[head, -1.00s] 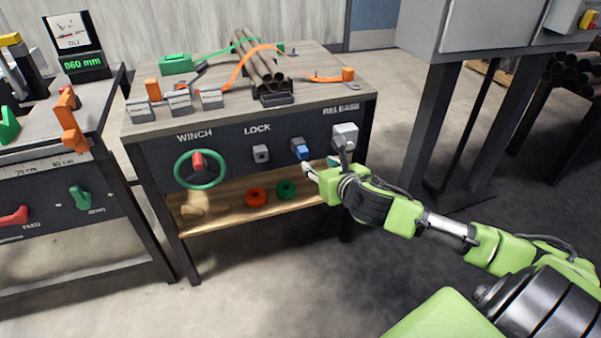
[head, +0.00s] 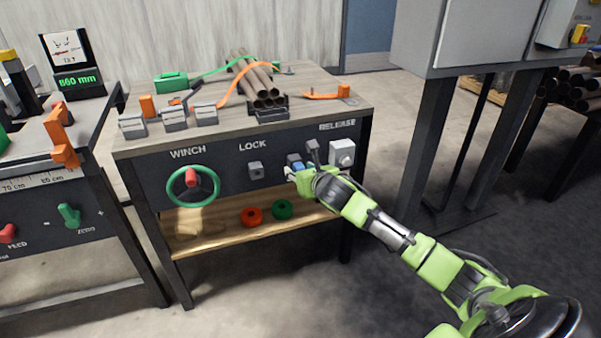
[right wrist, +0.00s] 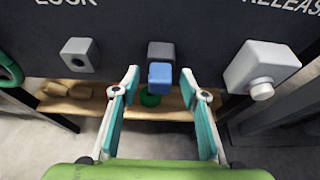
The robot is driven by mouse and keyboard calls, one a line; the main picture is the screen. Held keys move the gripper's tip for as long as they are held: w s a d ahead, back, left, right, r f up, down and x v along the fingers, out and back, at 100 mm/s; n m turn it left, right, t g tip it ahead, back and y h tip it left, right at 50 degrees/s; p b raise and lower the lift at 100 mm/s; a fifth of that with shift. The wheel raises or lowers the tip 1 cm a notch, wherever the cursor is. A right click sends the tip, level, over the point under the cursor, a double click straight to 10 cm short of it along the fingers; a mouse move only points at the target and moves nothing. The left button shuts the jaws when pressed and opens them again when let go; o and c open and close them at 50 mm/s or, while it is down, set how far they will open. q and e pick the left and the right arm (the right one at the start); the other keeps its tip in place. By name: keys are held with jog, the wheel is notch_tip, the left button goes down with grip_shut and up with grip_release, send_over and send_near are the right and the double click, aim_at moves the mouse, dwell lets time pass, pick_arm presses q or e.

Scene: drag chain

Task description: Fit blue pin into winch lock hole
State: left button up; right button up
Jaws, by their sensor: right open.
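The blue pin (right wrist: 160,76) sits in a dark holder (right wrist: 161,51) on the bench's front panel, between the LOCK block and the RELEASE block. In the head view the blue pin (head: 297,166) is partly covered by my right gripper (head: 300,165). The right gripper (right wrist: 161,85) is open, with its fingers on either side of the pin in the right wrist view and a gap on both sides. The grey lock block (head: 256,170) with a dark hole is left of the pin; it also shows in the right wrist view (right wrist: 78,55). My left gripper is in no view.
A green winch wheel (head: 192,187) with a red knob is left of the lock block. The grey release block (head: 342,153) is right of the pin. The shelf below holds an orange ring (head: 252,217) and a green ring (head: 283,209). Pipes (head: 258,84) lie on top.

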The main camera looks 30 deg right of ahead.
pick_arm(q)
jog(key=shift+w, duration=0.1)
pick_arm(e)
grip_shut()
jog(key=c, duration=1)
grip_release()
grip_shut()
